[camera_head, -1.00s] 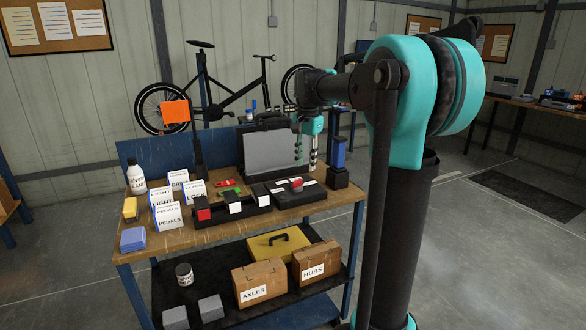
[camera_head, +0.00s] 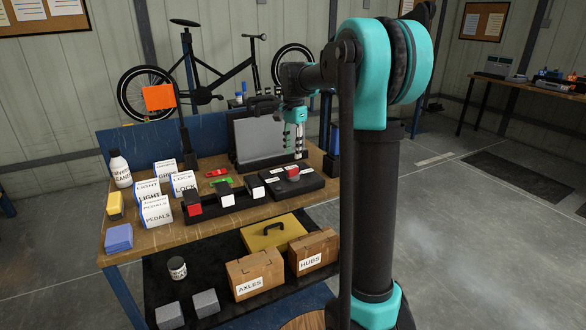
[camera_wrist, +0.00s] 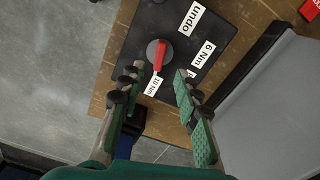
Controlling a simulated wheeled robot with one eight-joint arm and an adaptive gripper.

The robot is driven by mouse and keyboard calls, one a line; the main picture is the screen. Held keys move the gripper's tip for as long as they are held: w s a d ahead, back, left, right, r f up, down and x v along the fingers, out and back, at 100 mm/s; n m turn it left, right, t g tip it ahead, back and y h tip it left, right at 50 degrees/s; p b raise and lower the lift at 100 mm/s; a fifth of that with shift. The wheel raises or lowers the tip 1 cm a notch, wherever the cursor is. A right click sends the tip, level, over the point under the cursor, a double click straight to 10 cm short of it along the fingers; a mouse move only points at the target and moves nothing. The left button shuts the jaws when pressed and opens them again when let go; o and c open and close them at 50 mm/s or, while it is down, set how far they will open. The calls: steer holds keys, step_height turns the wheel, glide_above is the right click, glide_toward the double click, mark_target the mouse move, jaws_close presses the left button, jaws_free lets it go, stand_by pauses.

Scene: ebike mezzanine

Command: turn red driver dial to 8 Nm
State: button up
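The red dial (camera_wrist: 160,55) has a bar-shaped red handle on a round grey base. It sits on a black board (camera_wrist: 150,22); in the head view the dial (camera_head: 293,173) is near the bench's right side. The handle's near end points toward "10 Nm". My gripper (camera_wrist: 159,72) is open, its fingers either side of the near end in the wrist view, with no visible contact. It also shows in the head view (camera_head: 299,152).
A grey panel (camera_head: 256,139) stands upright behind the board. A long black holder with coloured blocks (camera_head: 240,200) lies left of it.

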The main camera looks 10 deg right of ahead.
mark_target(293, 169)
step_height(293, 169, down, 8)
steer(key=shift+r, duration=0.25)
jaws_close()
